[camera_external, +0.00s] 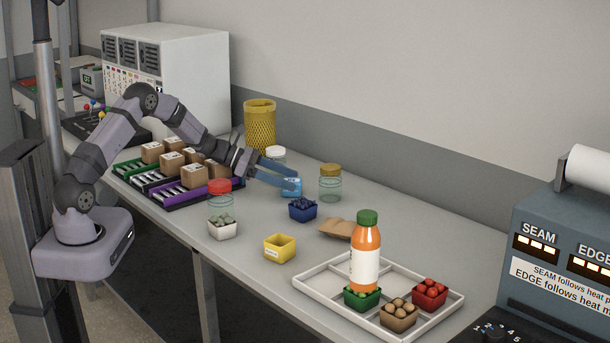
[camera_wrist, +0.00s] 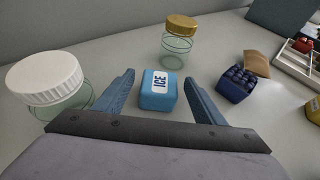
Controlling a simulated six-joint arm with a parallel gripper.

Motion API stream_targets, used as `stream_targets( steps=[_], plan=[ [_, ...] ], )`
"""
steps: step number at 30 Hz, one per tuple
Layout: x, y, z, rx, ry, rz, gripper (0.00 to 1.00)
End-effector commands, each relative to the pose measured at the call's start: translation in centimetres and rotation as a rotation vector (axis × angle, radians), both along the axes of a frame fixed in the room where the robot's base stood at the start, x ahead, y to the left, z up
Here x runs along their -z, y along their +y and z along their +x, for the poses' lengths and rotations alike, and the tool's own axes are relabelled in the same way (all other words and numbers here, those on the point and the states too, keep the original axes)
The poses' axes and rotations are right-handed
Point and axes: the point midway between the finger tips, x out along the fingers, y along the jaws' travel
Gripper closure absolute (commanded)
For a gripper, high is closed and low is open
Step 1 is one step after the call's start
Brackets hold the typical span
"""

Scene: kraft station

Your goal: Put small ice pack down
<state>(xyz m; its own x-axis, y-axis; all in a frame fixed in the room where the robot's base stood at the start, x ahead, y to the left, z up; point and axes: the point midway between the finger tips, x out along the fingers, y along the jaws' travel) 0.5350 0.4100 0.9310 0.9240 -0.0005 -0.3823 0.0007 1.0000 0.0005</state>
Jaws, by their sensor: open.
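The small ice pack (camera_wrist: 157,92) is a light blue block with a white "ICE" label. In the wrist view it stands on the table between the two blue fingers of my gripper (camera_wrist: 158,98), with a visible gap on each side. In the external view the ice pack (camera_external: 291,187) sits on the grey table near the back, and my gripper (camera_external: 284,182) reaches it from the left. The fingers are open and hide part of it in the external view.
A white-lidded jar (camera_wrist: 48,80) stands left of my gripper. A gold-lidded jar (camera_wrist: 178,40) stands behind the ice pack. A blue basket of berries (camera_wrist: 236,84) is to the right. A white tray (camera_external: 440,312) holds an orange bottle and baskets.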

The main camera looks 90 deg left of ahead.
Motion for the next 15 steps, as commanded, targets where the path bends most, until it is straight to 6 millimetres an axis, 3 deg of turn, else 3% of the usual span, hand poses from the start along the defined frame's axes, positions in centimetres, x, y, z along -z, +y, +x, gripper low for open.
stream_targets(
  steps=[15],
  plan=[
    [-3.2,0.1,-8.2,-0.004,0.000,0.002,0.36]
  ],
)
